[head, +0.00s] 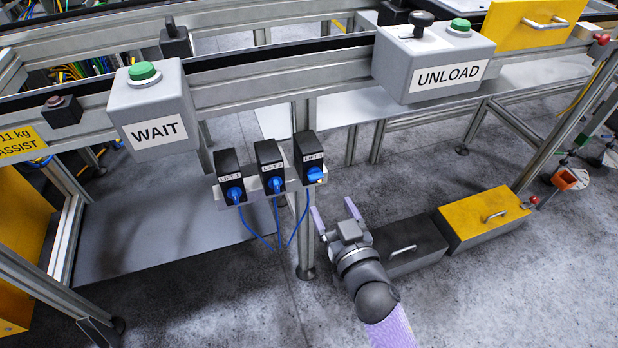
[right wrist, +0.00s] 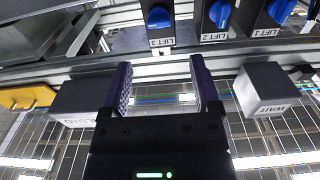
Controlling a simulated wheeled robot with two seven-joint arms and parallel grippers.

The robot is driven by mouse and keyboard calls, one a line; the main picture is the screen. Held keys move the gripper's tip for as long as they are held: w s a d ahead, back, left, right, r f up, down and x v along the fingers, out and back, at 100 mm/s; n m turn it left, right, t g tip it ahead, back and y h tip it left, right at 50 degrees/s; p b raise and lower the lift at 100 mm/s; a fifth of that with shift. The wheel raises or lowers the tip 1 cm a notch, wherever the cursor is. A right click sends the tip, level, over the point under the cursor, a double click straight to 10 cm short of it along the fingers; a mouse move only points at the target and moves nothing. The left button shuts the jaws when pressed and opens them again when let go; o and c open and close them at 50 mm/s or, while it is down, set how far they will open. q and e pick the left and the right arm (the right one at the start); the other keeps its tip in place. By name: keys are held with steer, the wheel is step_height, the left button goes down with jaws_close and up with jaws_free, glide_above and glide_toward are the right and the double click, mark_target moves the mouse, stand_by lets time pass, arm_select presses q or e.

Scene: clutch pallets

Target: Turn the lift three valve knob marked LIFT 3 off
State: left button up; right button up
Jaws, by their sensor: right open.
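The LIFT 3 valve (head: 308,150) is a black box with a blue knob (head: 316,174), the rightmost of three on a rail below the conveyor frame. In the right wrist view its blue knob (right wrist: 158,17) shows above its upside-down LIFT 3 label (right wrist: 160,43). The knob's handle looks wider across than its neighbours' in the head view; its exact setting is hard to tell. My right gripper (head: 335,210) is open and empty, below and to the right of the valve, apart from it. In the right wrist view the gripper (right wrist: 160,75) has its fingers spread. My left gripper is not in view.
The LIFT 2 valve (head: 269,158) and LIFT 1 valve (head: 229,167) stand close on the left, with blue hoses below. An upright post is behind the valves. The WAIT box (head: 153,105) and UNLOAD box (head: 432,60) are above. Dark and yellow drawer boxes (head: 484,215) lie low right.

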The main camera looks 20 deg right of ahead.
mark_target(318, 178)
steer(key=w+b, duration=0.1)
steer(key=w, duration=0.2)
steer(key=w+b, duration=0.1)
steer(key=w, duration=0.3)
steer(key=shift+w+a+f, duration=0.1)
steer(key=shift+w+f, duration=0.05)
steer(key=shift+f, duration=0.05)
steer(key=shift+w+r+b, duration=0.15)
steer(key=shift+w+b, duration=0.2)
steer(key=shift+w, duration=0.25)
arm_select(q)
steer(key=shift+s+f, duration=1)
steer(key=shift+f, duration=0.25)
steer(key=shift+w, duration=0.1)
arm_select(e)
steer(key=shift+c, duration=0.2)
steer(key=c, duration=0.5)
jaws_close()
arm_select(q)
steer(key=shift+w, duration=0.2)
